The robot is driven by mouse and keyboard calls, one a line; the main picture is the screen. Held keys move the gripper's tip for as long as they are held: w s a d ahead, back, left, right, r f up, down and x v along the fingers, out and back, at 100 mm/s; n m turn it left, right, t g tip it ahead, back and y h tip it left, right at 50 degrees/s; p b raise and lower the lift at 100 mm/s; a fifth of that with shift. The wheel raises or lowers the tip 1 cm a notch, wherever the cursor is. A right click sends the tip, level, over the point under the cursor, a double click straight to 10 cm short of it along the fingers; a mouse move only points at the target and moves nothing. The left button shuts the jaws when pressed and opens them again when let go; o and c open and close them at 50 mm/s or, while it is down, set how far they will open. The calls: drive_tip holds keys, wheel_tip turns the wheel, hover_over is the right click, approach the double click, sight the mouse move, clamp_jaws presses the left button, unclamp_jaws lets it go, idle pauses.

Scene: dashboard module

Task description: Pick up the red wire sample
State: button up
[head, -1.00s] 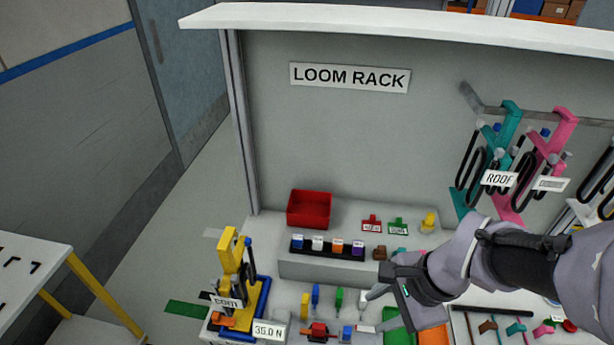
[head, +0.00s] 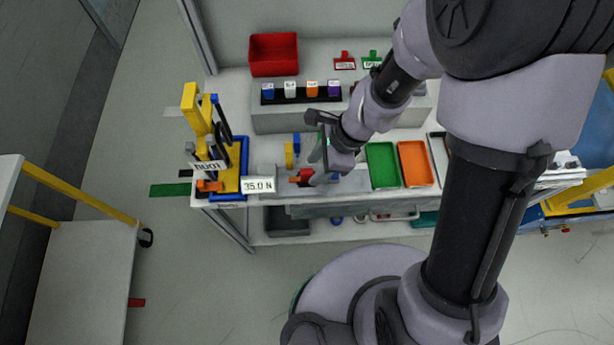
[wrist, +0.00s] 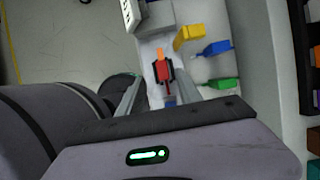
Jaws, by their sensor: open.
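A small red piece with black sides (wrist: 162,72), which I take for the red wire sample, lies on the bench between my finger lines in the wrist view. An orange part shows at one end of it and a blue part near the other. In the head view the red piece (head: 303,176) is partly hidden by my gripper (head: 320,170). My gripper (wrist: 160,80) is open and empty, with one finger on each side of the red piece. I cannot tell how high the fingertips are above it.
Yellow (wrist: 187,36), blue (wrist: 215,48) and green (wrist: 222,83) pieces stand beside it. A 35.0 N display (head: 258,185) and a yellow fixture (head: 198,115) are at left. Green (head: 382,165) and orange (head: 415,163) trays lie right. A grey step (head: 285,122) rises behind.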

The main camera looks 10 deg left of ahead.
sight(308, 171)
drive_tip(key=b+x, duration=0.1)
drive_tip(key=x, duration=0.1)
drive_tip(key=b+x, duration=0.1)
drive_tip(key=x, duration=0.2)
drive_tip(key=shift+w+a+r, duration=0.15)
drive_tip(key=shift+w+a, duration=0.1)
drive_tip(key=shift+r, duration=0.2)
clamp_jaws()
